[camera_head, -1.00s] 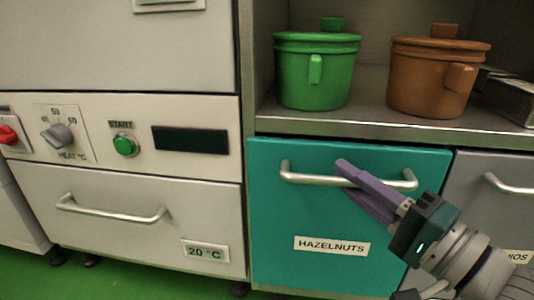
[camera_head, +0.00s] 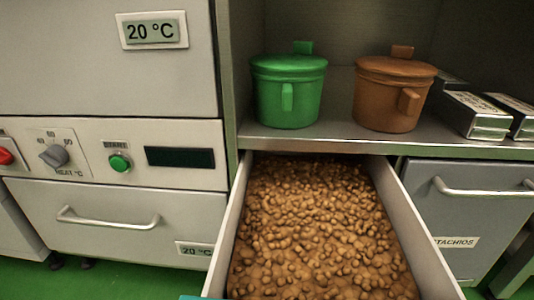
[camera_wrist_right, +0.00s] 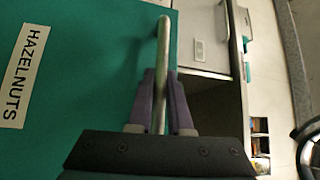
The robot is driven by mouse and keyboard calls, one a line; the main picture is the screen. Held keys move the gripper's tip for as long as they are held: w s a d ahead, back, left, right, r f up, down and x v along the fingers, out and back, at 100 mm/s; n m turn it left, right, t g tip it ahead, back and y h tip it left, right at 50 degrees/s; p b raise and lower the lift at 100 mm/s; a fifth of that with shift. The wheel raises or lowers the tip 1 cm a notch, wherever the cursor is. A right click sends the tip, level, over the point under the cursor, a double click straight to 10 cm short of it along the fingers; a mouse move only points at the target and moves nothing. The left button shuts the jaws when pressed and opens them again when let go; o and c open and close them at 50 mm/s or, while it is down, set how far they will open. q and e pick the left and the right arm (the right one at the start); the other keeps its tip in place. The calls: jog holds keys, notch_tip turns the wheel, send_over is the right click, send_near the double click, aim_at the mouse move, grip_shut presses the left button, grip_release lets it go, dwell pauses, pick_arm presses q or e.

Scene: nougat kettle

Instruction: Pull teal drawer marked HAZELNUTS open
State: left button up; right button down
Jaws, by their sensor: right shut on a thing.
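The teal HAZELNUTS drawer is pulled well out in the head view; its pale side wall (camera_head: 415,225) shows, and it is full of brown hazelnuts (camera_head: 310,225). Only a sliver of its teal front (camera_head: 190,297) shows at the bottom edge. In the right wrist view the teal front (camera_wrist_right: 80,90) and its HAZELNUTS label (camera_wrist_right: 24,75) fill the left side. My right gripper (camera_wrist_right: 160,80) is shut on the drawer's metal handle (camera_wrist_right: 163,45), one purple finger on each side. The right gripper is out of the head view. My left gripper is in neither view.
A green lidded pot (camera_head: 288,95) and a brown lidded pot (camera_head: 392,95) stand on the shelf above the drawer. Silver boxes (camera_head: 474,115) lie right of them. A grey PISTACHIOS drawer (camera_head: 470,210) is shut on the right. A white heating unit (camera_head: 115,190) stands on the left.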

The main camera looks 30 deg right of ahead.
jog(key=shift+s+a, duration=0.35)
jog(key=shift+s, duration=0.2)
jog(key=c, duration=0.8)
grip_release()
jog(key=shift+w, duration=0.1)
jog(key=shift+c, duration=0.2)
jog(key=v, duration=1)
